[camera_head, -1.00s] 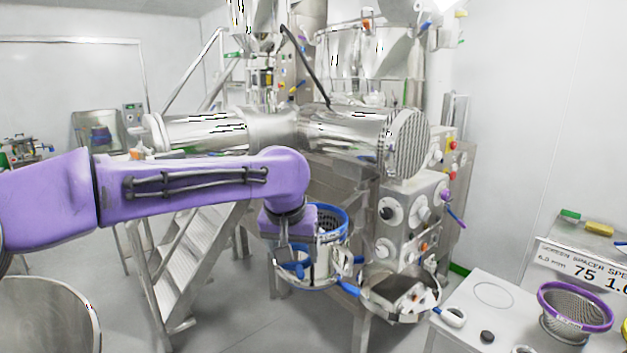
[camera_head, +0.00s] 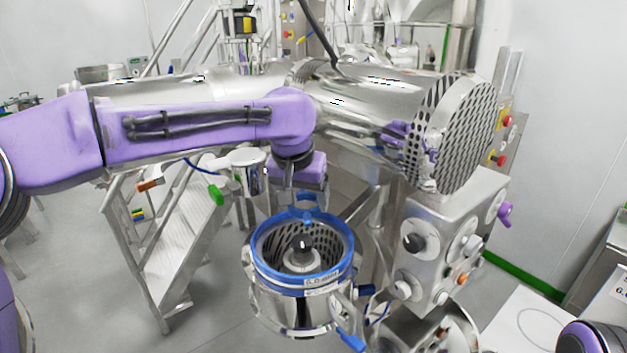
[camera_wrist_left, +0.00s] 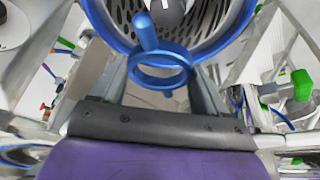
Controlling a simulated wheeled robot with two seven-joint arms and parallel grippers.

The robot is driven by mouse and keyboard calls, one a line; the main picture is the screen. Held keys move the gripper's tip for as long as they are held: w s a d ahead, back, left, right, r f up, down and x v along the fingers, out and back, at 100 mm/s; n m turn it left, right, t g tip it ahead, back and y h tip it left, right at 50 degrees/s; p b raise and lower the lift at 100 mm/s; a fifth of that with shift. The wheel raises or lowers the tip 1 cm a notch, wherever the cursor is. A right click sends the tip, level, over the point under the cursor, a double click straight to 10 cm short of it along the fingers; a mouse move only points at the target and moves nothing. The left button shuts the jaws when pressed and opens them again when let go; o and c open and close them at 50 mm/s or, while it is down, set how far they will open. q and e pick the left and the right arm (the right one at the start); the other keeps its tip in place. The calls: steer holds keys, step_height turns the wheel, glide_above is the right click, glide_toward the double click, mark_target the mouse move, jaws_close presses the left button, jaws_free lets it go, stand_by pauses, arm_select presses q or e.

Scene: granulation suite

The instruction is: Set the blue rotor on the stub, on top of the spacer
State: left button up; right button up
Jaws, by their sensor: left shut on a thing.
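My left gripper (camera_head: 305,207) is shut on the blue rotor (camera_head: 310,218), at the back rim of the screen housing in the head view. In the left wrist view, the rotor (camera_wrist_left: 160,68) shows as a blue ring with a short post, between the grey fingers (camera_wrist_left: 160,85). The rotor is apart from the stub, toward the back. The stub's top shows only partly in the wrist view. My right gripper is out of view.
The housing has a blue rim (camera_head: 262,280) and a perforated screen inside. A large steel cylinder (camera_head: 380,110) lies behind and above it. A control box with knobs (camera_head: 450,245) stands to the right. Steel steps (camera_head: 190,240) are on the left.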

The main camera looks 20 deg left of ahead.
mark_target(300, 244)
arm_select(q)
steer(key=shift+w, duration=0.3)
steer(key=shift+f, duration=0.3)
steer(key=s, duration=0.1)
steer(key=s+f, duration=0.1)
steer(key=s, duration=0.1)
steer(key=shift+s, duration=0.15)
steer(key=s, duration=0.1)
steer(key=s+f, duration=0.1)
steer(key=s, duration=0.1)
steer(key=shift+s+f+t+b, duration=0.2)
steer(key=shift+f+t+b, duration=0.05)
steer(key=shift+t+b, duration=0.05)
steer(key=w+f+b, duration=0.1)
steer(key=w+f, duration=0.3)
steer(key=shift+w+f, duration=0.2)
steer(key=shift+c, duration=0.7)
steer(key=shift+s+f+b, duration=0.2)
steer(key=shift+f+b, duration=0.1)
steer(key=shift+s+f, duration=0.2)
steer(key=shift+s, duration=0.15)
steer(key=shift+s+f+b, duration=0.1)
steer(key=shift+f+b, duration=0.2)
steer(key=shift+w+d+f, duration=0.1)
steer(key=shift+w+f, duration=0.15)
steer(key=shift+f, duration=0.35)
steer(key=shift+s, duration=0.1)
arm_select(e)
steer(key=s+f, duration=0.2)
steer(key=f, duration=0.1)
